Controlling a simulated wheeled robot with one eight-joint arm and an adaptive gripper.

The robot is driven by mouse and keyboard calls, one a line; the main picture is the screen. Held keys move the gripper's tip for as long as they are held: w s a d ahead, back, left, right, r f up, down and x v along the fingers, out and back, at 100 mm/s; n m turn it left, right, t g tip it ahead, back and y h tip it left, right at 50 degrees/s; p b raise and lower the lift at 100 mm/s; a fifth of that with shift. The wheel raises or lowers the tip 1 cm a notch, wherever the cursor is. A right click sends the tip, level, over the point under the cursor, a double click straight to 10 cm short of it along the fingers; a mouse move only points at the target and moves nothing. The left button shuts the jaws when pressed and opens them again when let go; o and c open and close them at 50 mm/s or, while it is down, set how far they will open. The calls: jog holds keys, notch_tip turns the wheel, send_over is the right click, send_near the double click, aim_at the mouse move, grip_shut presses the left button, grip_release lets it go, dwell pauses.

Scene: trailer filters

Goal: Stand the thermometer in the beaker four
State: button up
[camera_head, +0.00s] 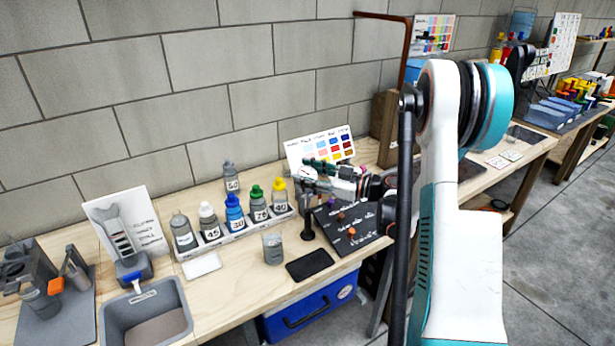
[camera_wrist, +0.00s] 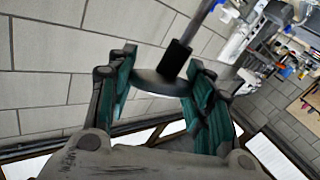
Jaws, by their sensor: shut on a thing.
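My gripper (camera_head: 318,172) is above the back right of the wooden workbench in the head view. It is shut on the thermometer (camera_head: 305,174), whose pale round head shows at the fingertips. In the wrist view the teal fingers (camera_wrist: 160,88) pinch the edges of the thermometer's round head; its black collar (camera_wrist: 174,60) and thin metal stem (camera_wrist: 204,16) point away from the gripper. A clear beaker (camera_head: 272,248) stands upright on the bench, lower left of the gripper and apart from it. I cannot read a number on it.
Several capped bottles (camera_head: 235,212) stand in a white rack behind the beaker. A dark pad (camera_head: 309,264) and a black post (camera_head: 307,224) are right of it. A dark board (camera_head: 347,228) lies below my gripper. A grey tub (camera_head: 146,318) is at front left.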

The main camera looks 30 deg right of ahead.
jog(key=shift+r+p, duration=0.75)
jog(key=shift+r, duration=0.8)
jog(key=shift+a, duration=0.1)
